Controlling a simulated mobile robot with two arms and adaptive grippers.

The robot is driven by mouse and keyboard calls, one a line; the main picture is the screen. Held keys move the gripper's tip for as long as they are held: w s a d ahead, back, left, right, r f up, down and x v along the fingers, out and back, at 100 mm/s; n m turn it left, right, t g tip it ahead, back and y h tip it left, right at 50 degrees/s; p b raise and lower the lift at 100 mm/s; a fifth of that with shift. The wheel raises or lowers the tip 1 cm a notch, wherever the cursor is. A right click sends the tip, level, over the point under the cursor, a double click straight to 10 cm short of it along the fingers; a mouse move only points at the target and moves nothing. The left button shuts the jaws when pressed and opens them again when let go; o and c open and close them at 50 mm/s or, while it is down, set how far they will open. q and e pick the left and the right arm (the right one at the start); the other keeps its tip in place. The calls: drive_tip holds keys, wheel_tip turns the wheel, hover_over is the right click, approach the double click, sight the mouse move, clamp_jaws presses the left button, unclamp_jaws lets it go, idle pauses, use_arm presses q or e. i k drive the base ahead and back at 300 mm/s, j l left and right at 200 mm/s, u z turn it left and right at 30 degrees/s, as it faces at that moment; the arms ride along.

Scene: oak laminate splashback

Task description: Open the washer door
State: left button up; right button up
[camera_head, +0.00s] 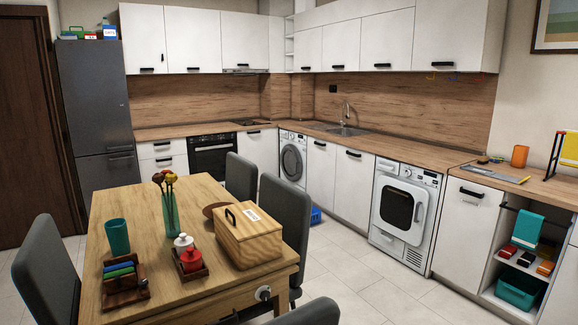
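Two white front-loading machines stand under the worktop. One, with a round door, is in the far corner and looks like the washer (292,162); its washer door (291,163) appears shut. The other, nearer machine (405,215) has a rounded-square dark window, a lower vent grille and looks like a dryer; its door (397,208) is also shut. A grey chair back and the table stand in front and to the left of the washer, at a distance. Neither of my grippers shows in this view.
A wooden table (200,299) with a wooden box (248,236), cups and jars fills the left foreground. Grey chairs (286,218) surround it. A blue crate (316,216) sits on the floor near the washer. Tiled floor (345,270) between table and right-hand cabinets is clear.

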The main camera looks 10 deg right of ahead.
sight(290, 154)
drive_tip(key=i+l+z, duration=0.4)
drive_tip(key=l, duration=0.15)
drive_tip(key=i+l+z, duration=1.2)
drive_tip(key=i+u, duration=0.75)
drive_tip(key=i, duration=0.15)
drive_tip(key=i+j+u, duration=0.1)
drive_tip(key=i+u, duration=0.25)
drive_tip(key=i, duration=0.35)
drive_tip(key=i+l+u, duration=0.1)
drive_tip(key=i+u, duration=0.25)
drive_tip(key=i, duration=0.3)
drive_tip(key=i+j+u, duration=0.25)
drive_tip(key=i, duration=0.35)
drive_tip(key=i+l+u, duration=0.1)
drive_tip(key=i+u, duration=0.15)
drive_tip(key=i, duration=0.35)
drive_tip(key=i+l+u, duration=0.2)
drive_tip(key=i, duration=0.4)
drive_tip(key=i+l+u, duration=0.1)
drive_tip(key=i+u, duration=0.15)
drive_tip(key=i, duration=0.35)
drive_tip(key=i+j, duration=0.15)
drive_tip(key=i, duration=0.95)
drive_tip(key=i+j, duration=0.1)
drive_tip(key=i, duration=0.95)
